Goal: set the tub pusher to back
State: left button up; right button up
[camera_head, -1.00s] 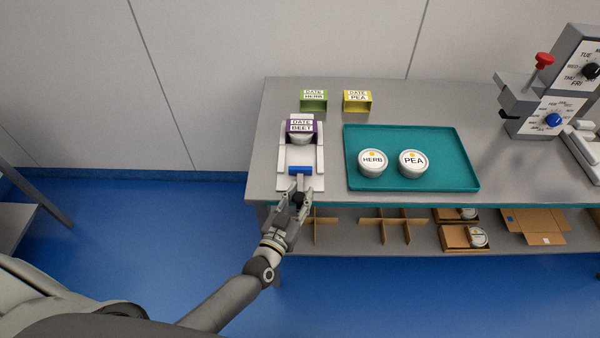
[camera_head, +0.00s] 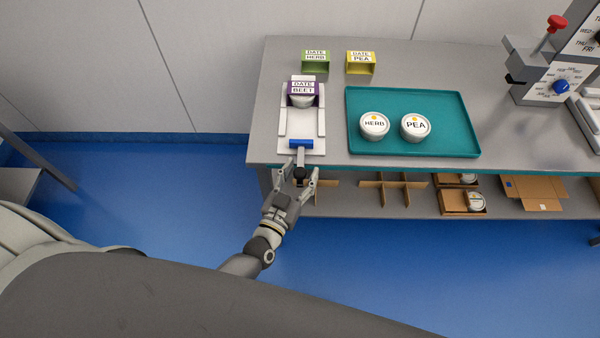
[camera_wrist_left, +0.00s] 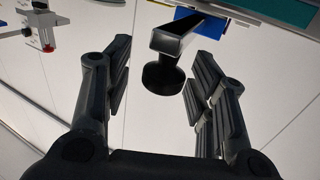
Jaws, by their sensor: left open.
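The tub pusher is a blue bar (camera_head: 301,144) at the front end of the white tub carrier (camera_head: 283,127), with a rod toward me ending in a black knob (camera_head: 300,173) beyond the bench edge. The rod and knob show large in the left wrist view (camera_wrist_left: 163,78). My left gripper (camera_head: 300,169) is open, with its fingers on either side of the knob and gaps showing. A white tub (camera_head: 302,101) stands at the carrier's far end under a purple BEET date holder (camera_head: 303,88), clear of the blue bar. My right gripper is not in view.
A teal tray (camera_head: 400,98) with a HERB tub (camera_head: 374,126) and a PEA tub (camera_head: 415,127) lies right of the carrier. Green (camera_head: 315,61) and yellow (camera_head: 361,63) date holders stand behind. A dial device (camera_head: 540,75) is at right. Cardboard boxes sit on the lower shelf.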

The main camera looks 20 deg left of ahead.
pick_arm(q)
jog(key=shift+s, duration=0.1)
jog(key=s+a, duration=0.1)
jog(key=s, duration=1)
jog(key=shift+s+a, duration=0.15)
jog(key=shift+s, duration=0.2)
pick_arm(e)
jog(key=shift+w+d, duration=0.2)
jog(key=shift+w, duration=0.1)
